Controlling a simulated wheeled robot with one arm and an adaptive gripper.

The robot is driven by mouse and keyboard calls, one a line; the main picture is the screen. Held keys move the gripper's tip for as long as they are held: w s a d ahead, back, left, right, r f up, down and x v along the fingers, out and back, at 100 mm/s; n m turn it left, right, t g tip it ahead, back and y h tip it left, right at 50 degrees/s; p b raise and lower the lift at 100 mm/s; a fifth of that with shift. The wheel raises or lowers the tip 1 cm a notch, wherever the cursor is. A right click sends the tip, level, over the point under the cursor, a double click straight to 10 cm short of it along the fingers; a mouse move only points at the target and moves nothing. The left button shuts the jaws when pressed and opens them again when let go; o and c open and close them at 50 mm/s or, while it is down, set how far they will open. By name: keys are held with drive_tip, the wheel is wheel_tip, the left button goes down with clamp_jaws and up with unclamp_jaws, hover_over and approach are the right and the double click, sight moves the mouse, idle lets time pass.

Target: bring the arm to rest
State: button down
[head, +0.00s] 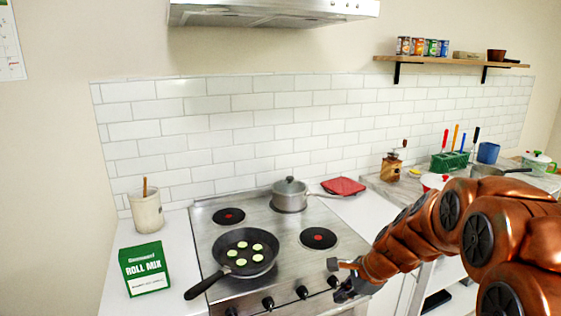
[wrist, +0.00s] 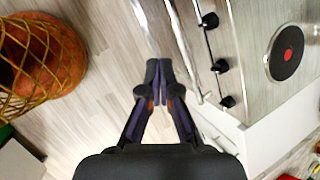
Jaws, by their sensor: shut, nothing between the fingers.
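My gripper (head: 345,280) is at the end of my copper-coloured arm, in front of the stove's right front corner in the head view. In the wrist view my gripper (wrist: 160,72) points down past the stove front, over the wood floor. Its fingertips are together with nothing between them. The arm is bent and comes in from the right side of the head view. No object is in contact with the fingers as far as I can see.
The stove (head: 207,256) carries a black pan (head: 216,250) with green slices and a lidded grey pot (head: 290,202). A green roll mix box (head: 145,268) stands on the left counter. In the wrist view, an orange round thing under netting (wrist: 40,62) sits at left.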

drive_tip(key=s+d+r+n+g+h, duration=0.1)
drive_tip(key=s+n, duration=0.7)
drive_tip(key=s, duration=0.9)
drive_tip(key=s+d+r+n+g+h, duration=0.2)
drive_tip(key=s+n, duration=0.7)
drive_tip(key=s, duration=0.8)
drive_tip(key=shift+s+r+g+h, duration=0.25)
drive_tip(key=shift+s+g+h, duration=0.1)
drive_tip(key=shift+g+h, duration=0.65)
